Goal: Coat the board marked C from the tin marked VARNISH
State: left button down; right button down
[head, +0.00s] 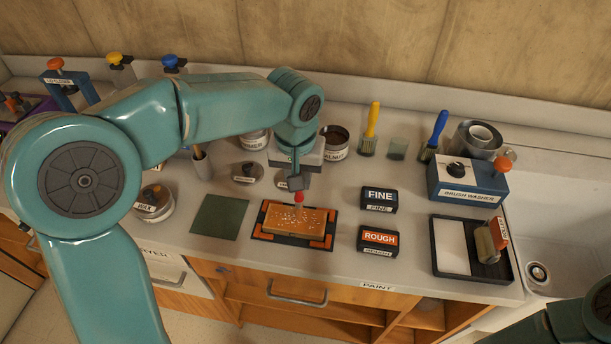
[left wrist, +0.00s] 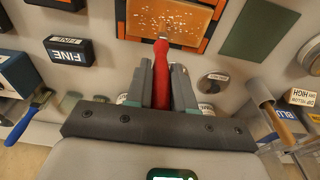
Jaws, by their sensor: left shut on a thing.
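A wooden board (head: 293,221) with scattered pale specks lies in a black holder with orange corners (head: 262,236); no letter is readable on it. It also shows in the left wrist view (left wrist: 182,22). My left gripper (head: 298,183) is above the board, shut on a red-handled tool (left wrist: 161,75). The tool's far end is at or just above the board; contact is unclear. An open tin with dark contents (head: 335,137) stands behind, partly hidden by my arm; its label is not fully readable. Another open tin (head: 255,139) is beside it. My right gripper is out of view.
FINE (head: 379,199) and ROUGH (head: 379,239) blocks stand right of the board, a green sheet (head: 220,217) left. A BRUSH WASHER (head: 468,181), a tray (head: 449,246) with an orange-handled tool, and a sink (head: 565,220) are farther right. A WAX tin (head: 154,205) stands left.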

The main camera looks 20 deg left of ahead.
pick_arm(q)
jog(key=shift+s+a, duration=0.8)
jog(key=shift+a, duration=2.7)
jog(key=shift+w+d, duration=0.25)
jog(key=shift+d, duration=0.85)
jog(key=shift+w+d, duration=0.25)
jog(key=shift+d, duration=0.85)
jog(key=shift+w+d, duration=0.25)
jog(key=shift+d, duration=0.85)
jog(key=w+d, duration=0.1)
jog(key=d, duration=0.5)
jog(key=shift+w+d+p, duration=0.3)
jog(key=shift+p, duration=0.15)
jog(key=shift+a+r, duration=0.1)
jog(key=shift+r, duration=0.05)
